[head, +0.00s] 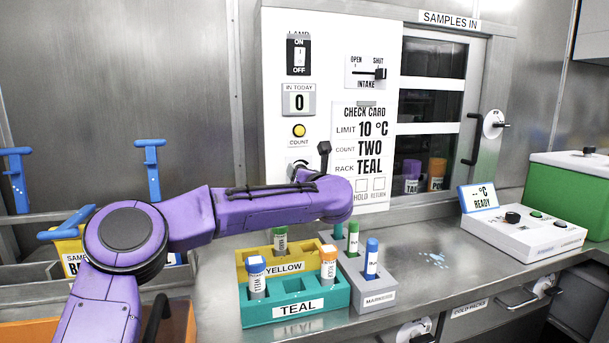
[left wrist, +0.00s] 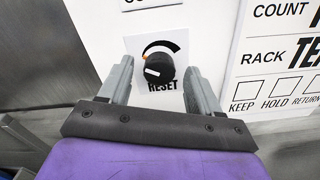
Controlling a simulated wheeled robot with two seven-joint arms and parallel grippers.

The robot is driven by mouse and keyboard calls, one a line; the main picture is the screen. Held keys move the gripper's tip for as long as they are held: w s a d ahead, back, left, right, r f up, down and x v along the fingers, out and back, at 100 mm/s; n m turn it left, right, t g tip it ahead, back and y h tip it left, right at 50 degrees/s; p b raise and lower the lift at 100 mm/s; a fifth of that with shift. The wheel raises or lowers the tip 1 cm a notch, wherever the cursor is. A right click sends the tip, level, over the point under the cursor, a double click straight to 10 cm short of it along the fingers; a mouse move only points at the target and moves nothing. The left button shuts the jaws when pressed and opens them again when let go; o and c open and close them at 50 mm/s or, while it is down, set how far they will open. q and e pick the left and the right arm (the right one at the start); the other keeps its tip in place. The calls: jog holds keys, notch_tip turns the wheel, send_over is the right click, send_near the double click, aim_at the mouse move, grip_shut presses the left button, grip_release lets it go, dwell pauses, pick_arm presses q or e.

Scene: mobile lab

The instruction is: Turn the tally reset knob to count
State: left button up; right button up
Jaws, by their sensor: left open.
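The reset knob (left wrist: 158,70) is a black round knob with a white pointer line, on a white plate marked RESET on the wall panel. A black arc and a small orange mark show above it. The tally display (head: 299,101) reads 0, above a yellow COUNT button (head: 299,131). My right gripper is not in view.
Below my arm stand a teal rack (head: 297,308), a yellow rack (head: 283,266) and a grey rack (head: 375,297) with capped tubes. The intake lever (head: 374,74) and check card (head: 363,130) are on the panel to the right.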

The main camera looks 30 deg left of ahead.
pick_arm(q)
jog(key=b+v, duration=0.1)
jog(key=v, duration=0.9)
jog(key=shift+s+d, duration=0.15)
jog(key=shift+s, duration=0.05)
